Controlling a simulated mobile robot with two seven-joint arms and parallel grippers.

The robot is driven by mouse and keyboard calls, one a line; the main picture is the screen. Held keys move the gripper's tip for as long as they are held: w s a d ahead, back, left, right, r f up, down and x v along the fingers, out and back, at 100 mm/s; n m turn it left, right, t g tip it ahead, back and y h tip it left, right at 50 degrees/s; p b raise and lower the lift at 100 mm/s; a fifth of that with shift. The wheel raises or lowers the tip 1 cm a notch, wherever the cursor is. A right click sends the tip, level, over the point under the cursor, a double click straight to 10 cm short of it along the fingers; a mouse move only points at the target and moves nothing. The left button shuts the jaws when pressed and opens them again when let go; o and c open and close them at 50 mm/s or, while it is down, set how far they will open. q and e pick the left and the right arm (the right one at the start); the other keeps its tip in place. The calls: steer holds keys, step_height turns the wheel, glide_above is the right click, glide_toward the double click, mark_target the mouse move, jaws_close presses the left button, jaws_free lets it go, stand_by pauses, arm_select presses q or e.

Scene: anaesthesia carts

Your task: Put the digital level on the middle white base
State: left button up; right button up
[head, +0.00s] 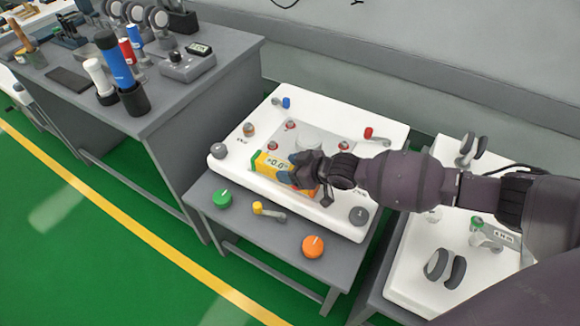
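The digital level (271,163) is a yellow bar with a small display reading about 0.0. It is over the front part of the middle white base (335,217), and I cannot tell whether it touches the surface. My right gripper (303,171) reaches in from the right and is shut on the level, hiding its middle. An orange end of the level shows past the fingers. My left gripper is out of view.
The white base carries a grey recessed plate with red knobs, a blue knob (286,102) and a red knob (369,133). A green knob (222,198), a yellow-handled part (268,211) and an orange knob (313,246) are on the grey table's front. Another white base (405,275) is right.

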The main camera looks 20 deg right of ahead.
steer(key=shift+o, duration=0.9)
steer(key=shift+r, duration=0.25)
steer(key=p+v, duration=0.3)
steer(key=v, duration=0.9)
steer(key=shift+f, duration=0.1)
